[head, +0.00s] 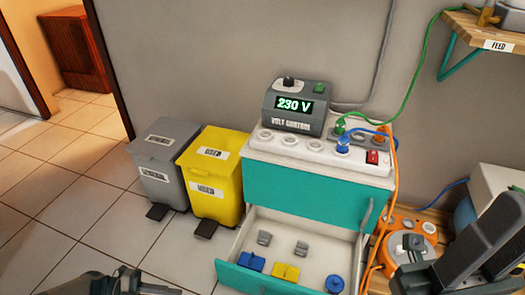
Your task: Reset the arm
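My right arm's black gripper (492,225) comes in at the lower right, in front of the wooden shelf area. Its thick dark fingers point up, and nothing is seen held in it. Whether a gap lies between the fingers is unclear. A dark part of my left arm (120,284) shows at the bottom edge, left of centre.
An open drawer (310,252) under the teal cabinet (300,195) holds blue, yellow and grey plugs. A voltage unit (295,107) reading 230 V and a socket strip (312,145) stand on top. Grey (163,160) and yellow (212,178) bins stand left. An orange device (405,235) is right.

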